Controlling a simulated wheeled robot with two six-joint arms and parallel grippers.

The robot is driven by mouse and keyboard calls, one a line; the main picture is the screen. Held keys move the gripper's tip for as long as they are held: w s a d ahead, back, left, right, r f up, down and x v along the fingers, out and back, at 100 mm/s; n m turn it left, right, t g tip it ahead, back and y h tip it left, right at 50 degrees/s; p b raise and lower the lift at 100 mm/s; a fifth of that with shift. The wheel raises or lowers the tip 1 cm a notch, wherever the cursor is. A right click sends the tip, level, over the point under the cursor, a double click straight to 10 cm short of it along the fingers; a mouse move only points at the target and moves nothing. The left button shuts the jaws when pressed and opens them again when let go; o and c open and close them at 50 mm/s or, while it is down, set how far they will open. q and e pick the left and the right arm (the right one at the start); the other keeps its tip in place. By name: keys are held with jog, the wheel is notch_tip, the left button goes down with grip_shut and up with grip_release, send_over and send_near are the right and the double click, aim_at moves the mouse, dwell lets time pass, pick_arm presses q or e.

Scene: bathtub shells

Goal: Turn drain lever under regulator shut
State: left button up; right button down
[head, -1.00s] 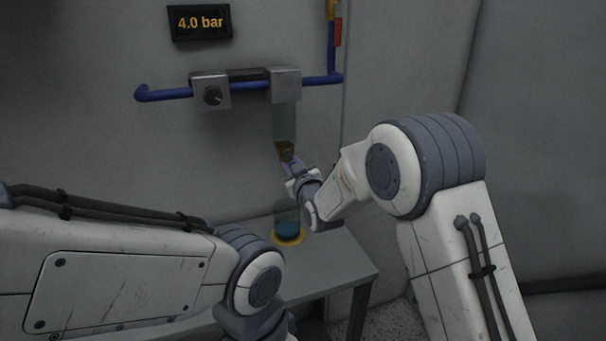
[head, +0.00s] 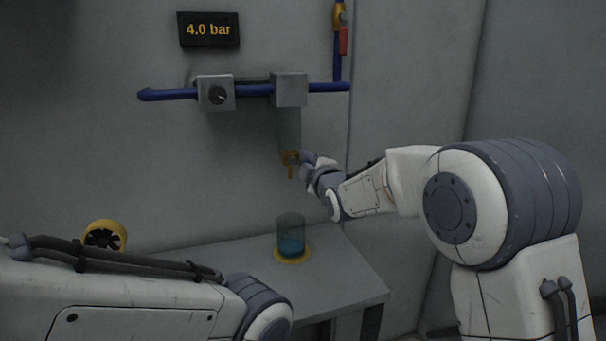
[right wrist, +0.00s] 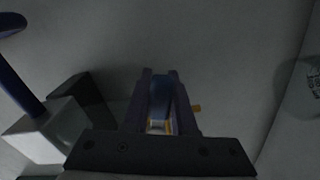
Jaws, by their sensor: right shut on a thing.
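The regulator (head: 290,90) is a grey block on the blue wall pipe, with a clear bowl (head: 289,128) hanging under it. A brass drain (head: 290,172) is at the bowl's bottom, its spout pointing down. My right gripper (head: 306,159) is at the drain's right side, shut on the drain lever, which is mostly hidden by the fingers. In the right wrist view, the gripper (right wrist: 161,90) has its fingers close together over a bluish shape, with a small orange piece (right wrist: 197,108) beside them. My left gripper is out of view.
A clear jar (head: 291,230) with blue liquid stands on a yellow ring on the grey table (head: 340,275), below the drain. A grey box with a knob (head: 218,94) is on the pipe. The display (head: 208,29) reads 4.0 bar. A yellow round object (head: 105,236) is behind my left arm.

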jog(key=shift+r+n+b, duration=0.3)
jog(key=shift+n+b, duration=0.3)
jog(key=shift+n, duration=0.25)
jog(key=shift+r+n+b, duration=0.25)
jog(key=shift+n+b, duration=0.3)
jog(key=shift+n, duration=0.3)
jog(key=shift+r, duration=0.1)
jog(key=c, duration=0.7)
grip_release()
jog(key=b+v, duration=0.1)
jog(key=v, duration=0.9)
jog(key=shift+s+d, duration=0.1)
jog(key=shift+s, duration=0.15)
